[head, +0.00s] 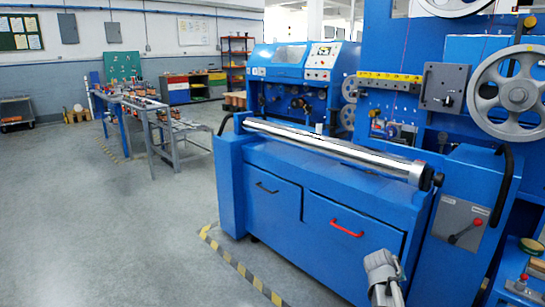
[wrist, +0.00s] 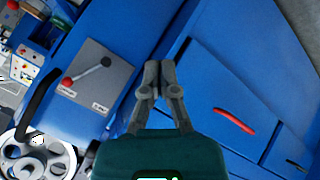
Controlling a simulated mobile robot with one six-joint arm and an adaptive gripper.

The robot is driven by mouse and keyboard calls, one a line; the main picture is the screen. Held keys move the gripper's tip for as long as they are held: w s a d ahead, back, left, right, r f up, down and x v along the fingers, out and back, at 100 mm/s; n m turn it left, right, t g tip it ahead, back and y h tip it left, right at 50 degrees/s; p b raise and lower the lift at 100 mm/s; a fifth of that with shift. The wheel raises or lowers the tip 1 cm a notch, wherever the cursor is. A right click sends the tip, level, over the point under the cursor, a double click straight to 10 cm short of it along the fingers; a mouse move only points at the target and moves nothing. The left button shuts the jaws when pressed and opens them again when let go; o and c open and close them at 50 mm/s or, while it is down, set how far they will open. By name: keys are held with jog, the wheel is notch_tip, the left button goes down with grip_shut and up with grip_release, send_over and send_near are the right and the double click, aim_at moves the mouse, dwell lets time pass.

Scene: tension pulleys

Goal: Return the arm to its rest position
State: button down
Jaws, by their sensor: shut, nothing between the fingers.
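My gripper (wrist: 159,75) shows in the wrist view with its two grey fingers together at the tips. It is shut and holds nothing. It hangs in front of the blue machine's front panel (wrist: 205,75), and I cannot tell the distance. In the head view a grey part of my arm (head: 384,275) rises at the bottom edge, in front of the machine; the gripper fingers cannot be made out there.
The blue machine carries a red drawer handle (head: 346,228), a lever plate (head: 462,222), a metal roller (head: 330,148) and a spoked pulley (head: 518,93). Yellow-black tape (head: 240,268) edges its floor. Open grey floor (head: 120,235) lies left. Workbenches (head: 150,110) stand further back.

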jog(key=s+a+f+n+g+y+p, duration=0.1)
jog(key=s+a+g+y, duration=0.2)
jog(key=a, duration=0.5)
jog(key=s+a+n+y+p, duration=0.1)
jog(key=s+a+y, duration=0.1)
jog(key=s+a, duration=0.5)
jog(key=s+a+f+g+y+p, duration=0.1)
jog(key=s+a+g+y, duration=0.15)
jog(key=a, duration=0.65)
notch_tip(320, 180, up, 37)
jog(key=p, duration=3.7)
jog(key=shift+s+t, duration=0.35)
jog(key=shift+y, duration=0.25)
